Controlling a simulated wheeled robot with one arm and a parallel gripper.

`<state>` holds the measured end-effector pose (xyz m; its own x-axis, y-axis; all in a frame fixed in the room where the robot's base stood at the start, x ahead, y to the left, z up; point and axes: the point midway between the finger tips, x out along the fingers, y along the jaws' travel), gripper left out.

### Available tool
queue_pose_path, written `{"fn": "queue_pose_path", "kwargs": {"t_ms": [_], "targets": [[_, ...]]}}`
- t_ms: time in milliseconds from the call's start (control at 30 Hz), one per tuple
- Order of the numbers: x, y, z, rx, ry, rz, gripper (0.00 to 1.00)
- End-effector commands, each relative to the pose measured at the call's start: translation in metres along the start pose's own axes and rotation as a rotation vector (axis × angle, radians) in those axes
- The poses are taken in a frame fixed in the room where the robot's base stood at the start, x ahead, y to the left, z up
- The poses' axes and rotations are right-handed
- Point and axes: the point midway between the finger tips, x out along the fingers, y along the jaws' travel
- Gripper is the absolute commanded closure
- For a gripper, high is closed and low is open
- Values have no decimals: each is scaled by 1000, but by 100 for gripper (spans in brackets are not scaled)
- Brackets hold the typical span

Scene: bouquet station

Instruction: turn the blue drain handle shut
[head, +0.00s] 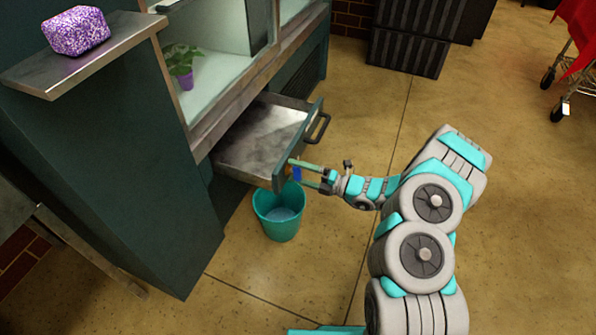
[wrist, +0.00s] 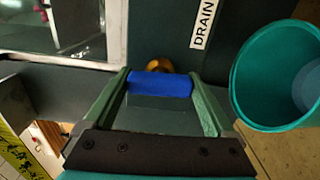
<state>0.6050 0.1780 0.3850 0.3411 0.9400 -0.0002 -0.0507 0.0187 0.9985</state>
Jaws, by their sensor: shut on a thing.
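The blue drain handle (wrist: 160,85) sits between the two green fingers of my gripper (wrist: 165,88) in the wrist view, with a finger against each end. A brass-coloured fitting (wrist: 158,65) shows just behind it. A label reading DRAIN (wrist: 203,22) is on the dark panel to its right. In the head view the blue handle (head: 297,173) is a small patch at my gripper (head: 292,172), beside the front of the open drawer. The handle's valve body is mostly hidden, and I cannot tell how far the handle is turned.
A teal bucket (head: 280,212) with what looks like water stands on the floor below my gripper; it is close on the right in the wrist view (wrist: 240,80). The metal drawer (head: 262,145) is pulled out. Open floor (head: 350,115) lies right of the cabinet.

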Motion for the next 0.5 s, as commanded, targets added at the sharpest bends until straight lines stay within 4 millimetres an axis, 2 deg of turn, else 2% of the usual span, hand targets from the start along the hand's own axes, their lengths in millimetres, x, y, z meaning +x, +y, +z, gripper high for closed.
{"fn": "queue_pose_path", "kwargs": {"t_ms": [500], "targets": [[0,-1,1,72,-2,-1,66]]}}
